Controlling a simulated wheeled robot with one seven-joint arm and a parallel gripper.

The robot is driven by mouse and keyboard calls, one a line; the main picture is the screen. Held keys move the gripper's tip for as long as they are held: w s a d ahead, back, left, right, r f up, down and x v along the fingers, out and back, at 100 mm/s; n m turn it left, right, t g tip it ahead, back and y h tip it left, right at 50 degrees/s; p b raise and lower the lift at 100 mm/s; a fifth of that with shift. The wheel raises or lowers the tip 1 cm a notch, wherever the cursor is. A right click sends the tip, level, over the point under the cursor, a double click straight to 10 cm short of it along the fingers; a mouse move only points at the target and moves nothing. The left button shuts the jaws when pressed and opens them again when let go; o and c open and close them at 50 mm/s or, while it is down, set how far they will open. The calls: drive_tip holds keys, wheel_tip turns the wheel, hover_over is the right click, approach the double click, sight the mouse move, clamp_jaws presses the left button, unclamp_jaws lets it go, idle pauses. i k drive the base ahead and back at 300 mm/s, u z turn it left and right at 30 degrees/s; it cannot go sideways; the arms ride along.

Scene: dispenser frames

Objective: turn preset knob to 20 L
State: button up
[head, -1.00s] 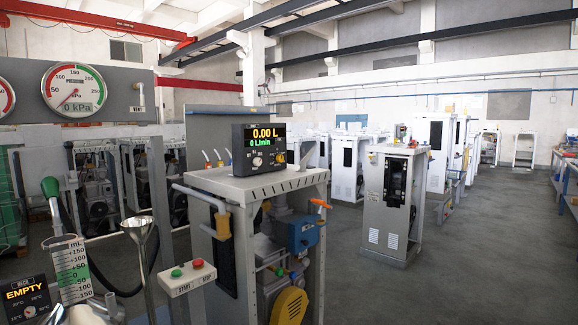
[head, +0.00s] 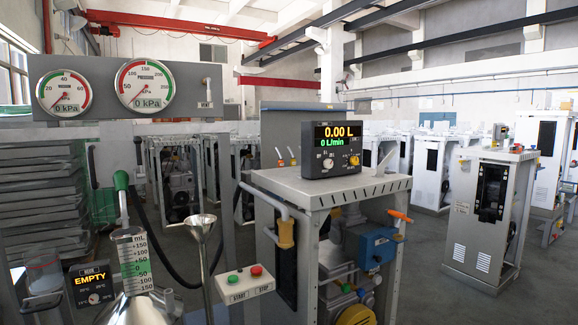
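The dispenser (head: 330,190) is a grey metal cabinet right of the middle in the head view. On its top stands a black display box (head: 318,165) reading 0.00 L and 0 L/min. Its face carries a white knob (head: 328,163) and a yellow knob (head: 353,160). The small labels beside them are too small to read, so I cannot tell which is the preset knob or where it points. A nozzle with a tan grip (head: 285,233) hangs on the cabinet's front left. My gripper is not in view.
A START/STOP box (head: 245,285) with green and red buttons juts out at the cabinet's lower left. A steel funnel (head: 203,228), a graduated cylinder (head: 132,262) and an EMPTY display (head: 93,284) stand at left. Gauges (head: 144,84) hang behind. Open floor (head: 425,280) lies right of the cabinet.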

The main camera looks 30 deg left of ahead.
sight(328, 164)
drive_tip(key=u, duration=0.6)
drive_tip(key=i, duration=0.85)
drive_tip(key=u, duration=0.95)
drive_tip(key=i, duration=0.45)
drive_tip(key=u, duration=0.35)
